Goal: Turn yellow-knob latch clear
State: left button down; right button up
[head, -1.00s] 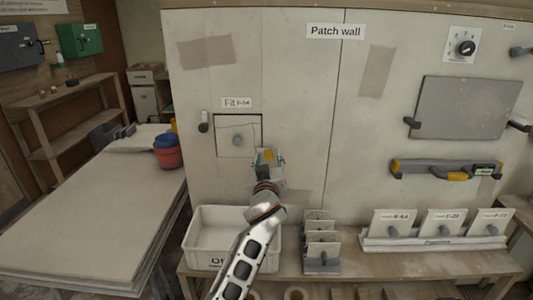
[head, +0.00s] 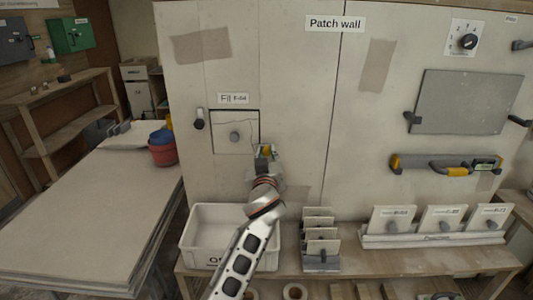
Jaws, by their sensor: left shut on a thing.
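A dark-handled latch (head: 199,118) hangs at the panel's left edge. My left gripper (head: 265,154) is at the panel's lower right edge, shut on the yellow-knob latch (head: 266,149). Only a bit of yellow shows between the fingers; the rest of the latch is hidden by my gripper. My right gripper is not in view.
A white bin (head: 196,239) stands on the bench below, beside my left arm. A rack of small panels (head: 321,262) and a tray of labelled panels (head: 432,241) stand to the right. A spirit level (head: 445,165) and a grey board (head: 466,105) hang on the wall.

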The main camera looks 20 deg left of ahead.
pick_arm(q)
jog(key=shift+m, duration=0.3)
jog(key=shift+r+m+p, duration=0.1)
jog(key=shift+m+p, duration=0.2)
jog(key=shift+m, duration=0.3)
jog(key=m+p, duration=0.1)
jog(key=m, duration=0.2)
jog(key=shift+m, duration=1.1)
jog(key=m+p, duration=0.2)
jog(key=m, duration=0.3)
jog(key=shift+w+d, duration=0.1)
jog(key=shift+d, duration=0.05)
jog(key=m+p, duration=0.1)
jog(key=m, duration=0.2)
jog(key=shift+m+p, duration=0.65)
jog(key=shift+m, duration=0.75)
